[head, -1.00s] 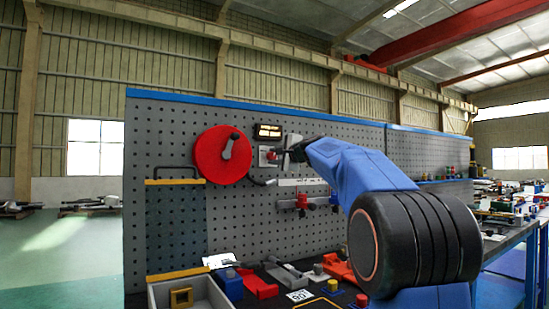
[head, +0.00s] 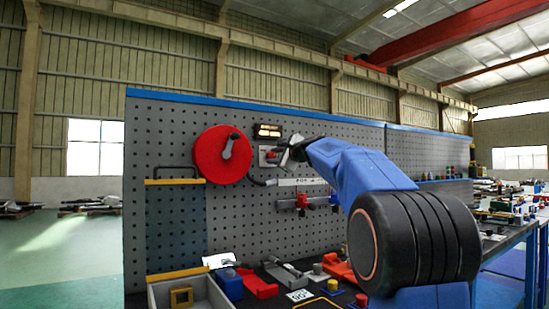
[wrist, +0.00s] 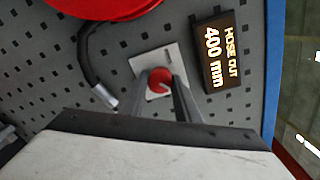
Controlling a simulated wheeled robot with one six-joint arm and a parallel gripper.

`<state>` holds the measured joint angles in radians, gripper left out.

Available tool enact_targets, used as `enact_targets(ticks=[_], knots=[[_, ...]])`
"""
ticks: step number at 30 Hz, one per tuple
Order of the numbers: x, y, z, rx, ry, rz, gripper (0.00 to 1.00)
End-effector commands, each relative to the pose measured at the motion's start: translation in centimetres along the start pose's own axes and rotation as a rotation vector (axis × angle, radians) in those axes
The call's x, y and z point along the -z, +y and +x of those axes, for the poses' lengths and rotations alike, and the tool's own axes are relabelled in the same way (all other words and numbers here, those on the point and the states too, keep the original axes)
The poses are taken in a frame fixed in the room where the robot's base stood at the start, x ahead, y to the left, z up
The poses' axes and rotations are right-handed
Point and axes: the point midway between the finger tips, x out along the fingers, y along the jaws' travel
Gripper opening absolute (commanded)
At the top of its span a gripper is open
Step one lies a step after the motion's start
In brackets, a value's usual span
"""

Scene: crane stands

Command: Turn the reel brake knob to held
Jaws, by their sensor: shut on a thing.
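The reel brake knob (wrist: 159,80) is small, red and round, on a pale plate (wrist: 146,62) fixed to the pegboard. In the wrist view my gripper (wrist: 161,92) has one finger on each side of the knob and is shut on it. In the head view the plate (head: 263,160) is just right of the red hose reel (head: 212,160), with my gripper (head: 281,156) reaching it from the right. The gripper hides part of the knob there. The plate's markings are too small to read.
A lit display (wrist: 216,52) beside the plate reads "HOSE OUT 400 mm". A dark hose (wrist: 90,65) with a pale end runs close by. The reel has a grey crank (head: 228,146). A grey bin (head: 190,290) and several parts lie on the bench below.

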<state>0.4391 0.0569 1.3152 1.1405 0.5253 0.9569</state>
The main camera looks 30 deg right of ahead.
Motion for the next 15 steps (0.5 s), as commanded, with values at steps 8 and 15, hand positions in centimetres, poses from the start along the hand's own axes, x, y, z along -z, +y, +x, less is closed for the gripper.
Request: enact_targets(ticks=[8, 15], knots=[[0.1, 0.14, 0.05, -0.003, 0.001, 0.0, 0.48], [0.04, 0.06, -0.05, -0.001, 0.0, 0.0, 0.48]])
